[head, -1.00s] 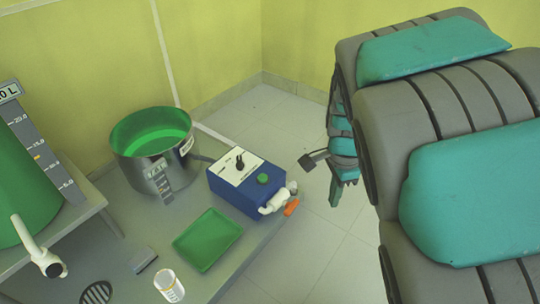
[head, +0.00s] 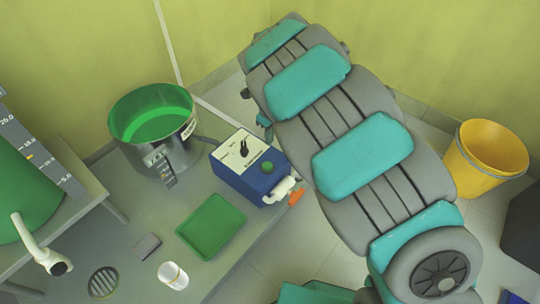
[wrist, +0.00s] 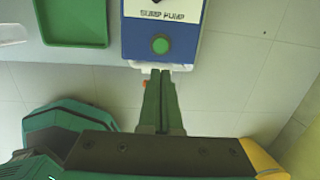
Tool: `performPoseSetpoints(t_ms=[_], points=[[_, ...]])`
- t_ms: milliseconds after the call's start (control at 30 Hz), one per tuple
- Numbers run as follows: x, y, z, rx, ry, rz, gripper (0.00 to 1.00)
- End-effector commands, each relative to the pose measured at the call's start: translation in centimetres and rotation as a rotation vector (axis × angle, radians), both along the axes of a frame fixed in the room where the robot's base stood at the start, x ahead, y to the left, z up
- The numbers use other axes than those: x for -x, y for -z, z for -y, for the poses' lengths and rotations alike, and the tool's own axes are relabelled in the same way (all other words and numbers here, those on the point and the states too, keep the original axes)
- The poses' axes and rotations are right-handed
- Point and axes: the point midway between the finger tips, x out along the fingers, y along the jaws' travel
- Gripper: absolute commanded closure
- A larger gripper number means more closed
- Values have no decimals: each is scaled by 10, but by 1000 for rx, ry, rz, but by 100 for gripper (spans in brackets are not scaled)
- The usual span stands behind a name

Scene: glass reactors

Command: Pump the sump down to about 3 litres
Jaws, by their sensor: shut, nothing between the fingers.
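The sump is a round metal pot (head: 172,158) with green liquid (head: 150,128) inside and a small scale plate (head: 160,165) on its front; the reading is too small to tell. The blue sump pump box (head: 235,180) stands to its right, with a white panel, a black knob (head: 244,149) and a green button (head: 268,167). The wrist view shows the green button (wrist: 160,45) and a "SUMP PUMP" label. My gripper (wrist: 161,73) is shut and empty, its fingertips appearing just below the pump's edge there.
A green tray (head: 212,227) lies in front of the pump, with a white beaker (head: 173,275), a small grey block (head: 147,246) and a round drain (head: 103,282) nearby. A large green vessel (head: 20,200) with a scale stands left. A yellow bucket (head: 485,160) is on the floor right.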

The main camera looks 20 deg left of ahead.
Motion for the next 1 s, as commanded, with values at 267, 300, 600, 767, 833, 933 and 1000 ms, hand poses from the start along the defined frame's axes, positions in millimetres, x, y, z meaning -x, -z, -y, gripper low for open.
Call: performPoseSetpoints(t_ms=[267,300,600,767,833,933,1000], points=[[0,0,0,0,1,0,100],[0,0,0,0,1,0,100],[-1,21,-1,1,1,-4,100],[-2,49,-2,2,1,-5,100],[-3,63,-3,2,1,-6,100],[-5,82,-4,3,1,-7,100],[-6,95,-5,2,1,-4,100]])
